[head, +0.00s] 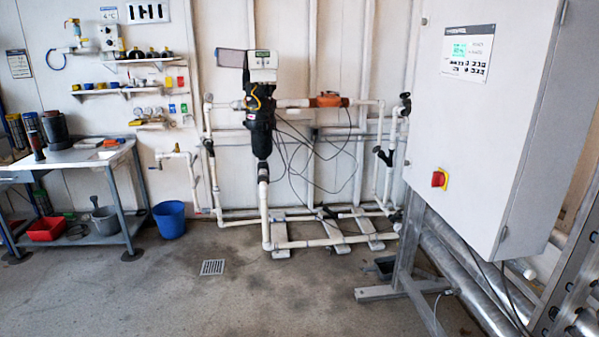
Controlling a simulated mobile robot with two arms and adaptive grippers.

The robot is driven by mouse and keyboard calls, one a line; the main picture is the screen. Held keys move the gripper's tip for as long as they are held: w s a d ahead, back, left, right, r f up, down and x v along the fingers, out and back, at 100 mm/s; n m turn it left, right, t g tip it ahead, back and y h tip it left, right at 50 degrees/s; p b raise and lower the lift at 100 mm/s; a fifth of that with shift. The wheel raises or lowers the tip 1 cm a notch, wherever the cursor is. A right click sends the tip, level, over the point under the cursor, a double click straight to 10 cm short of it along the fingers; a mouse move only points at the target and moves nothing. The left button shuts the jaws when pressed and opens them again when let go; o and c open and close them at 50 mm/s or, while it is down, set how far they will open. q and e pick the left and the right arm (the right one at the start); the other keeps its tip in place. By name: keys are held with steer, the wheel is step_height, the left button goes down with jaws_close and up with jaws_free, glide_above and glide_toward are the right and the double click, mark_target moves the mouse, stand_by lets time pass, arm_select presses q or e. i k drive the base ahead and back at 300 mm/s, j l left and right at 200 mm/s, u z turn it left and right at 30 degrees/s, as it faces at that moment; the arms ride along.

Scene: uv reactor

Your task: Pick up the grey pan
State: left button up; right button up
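The grey pan (105,219) sits on the lower shelf of the metal workbench at the left. It is a small grey vessel with a handle that sticks up at its upper left. A table leg stands just to its right. Neither of my grippers shows in the head view.
A red bin (46,229) is left of the pan on the lower shelf (75,238). A blue bucket (169,220) stands on the floor right of the workbench (62,160). White pipework fills the middle wall, and a grey cabinet (490,110) stands right. The floor in front is clear.

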mark_target(384, 266)
steer(key=i, duration=1)
steer(key=i+j, duration=0.15)
steer(key=i, duration=0.9)
steer(key=i+l+z, duration=0.3)
steer(key=i, duration=0.75)
steer(key=i+j+z, duration=0.1)
steer(key=i+z, duration=0.25)
steer(key=i, duration=0.65)
